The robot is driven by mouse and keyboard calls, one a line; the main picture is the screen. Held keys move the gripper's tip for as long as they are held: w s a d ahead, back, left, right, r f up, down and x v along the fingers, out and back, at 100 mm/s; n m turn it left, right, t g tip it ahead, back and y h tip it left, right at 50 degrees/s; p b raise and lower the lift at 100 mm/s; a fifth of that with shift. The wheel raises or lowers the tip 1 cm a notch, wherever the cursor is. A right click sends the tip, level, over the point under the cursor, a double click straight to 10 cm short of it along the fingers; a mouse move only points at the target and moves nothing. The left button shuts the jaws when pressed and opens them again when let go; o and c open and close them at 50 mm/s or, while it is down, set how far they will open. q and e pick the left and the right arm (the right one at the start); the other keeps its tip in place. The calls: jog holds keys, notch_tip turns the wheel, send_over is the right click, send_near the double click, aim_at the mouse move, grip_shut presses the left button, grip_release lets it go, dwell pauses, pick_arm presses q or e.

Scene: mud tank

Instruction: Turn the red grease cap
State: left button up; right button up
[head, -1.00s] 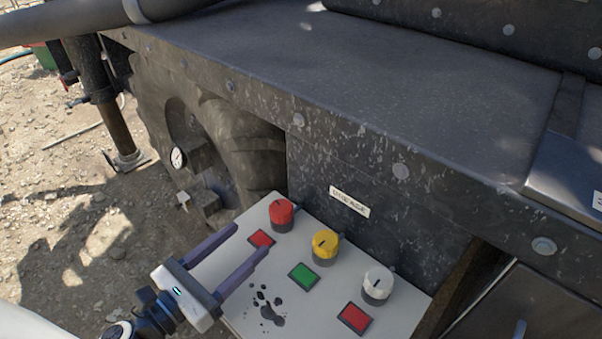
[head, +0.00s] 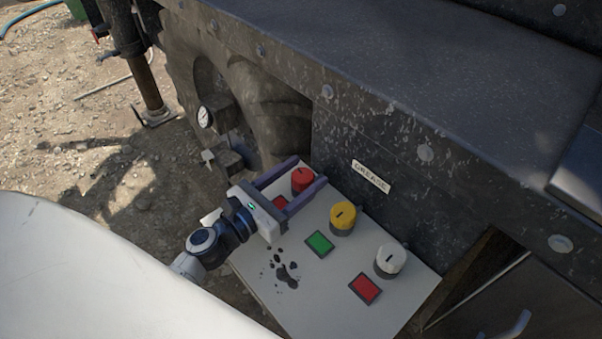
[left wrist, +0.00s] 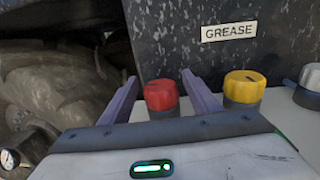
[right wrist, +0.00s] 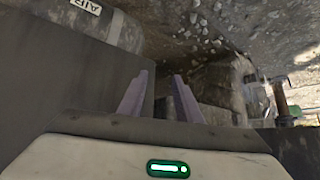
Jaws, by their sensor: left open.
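The red grease cap (head: 302,180) stands on the white panel (head: 330,283), at the end of a row of three caps below the GREASE label (head: 371,177). My left gripper (head: 307,169) is open, with one purple finger on each side of the red cap. In the left wrist view the red cap (left wrist: 161,95) sits between the two fingers (left wrist: 160,82), with a gap visible on the right side; contact on the left is hard to judge. My right gripper (right wrist: 165,76) shows only in its own wrist view, open and with nothing between its fingers.
A yellow cap (head: 343,218) and a white cap (head: 390,261) stand beside the red one. Green (head: 319,243) and red (head: 365,288) square buttons lie in front of them. The dark tank wall (head: 340,139) rises right behind the panel. A gauge (head: 205,117) is at the left.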

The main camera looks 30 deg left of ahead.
pick_arm(q)
jog(key=c, duration=1.1)
jog(key=shift+o, duration=0.2)
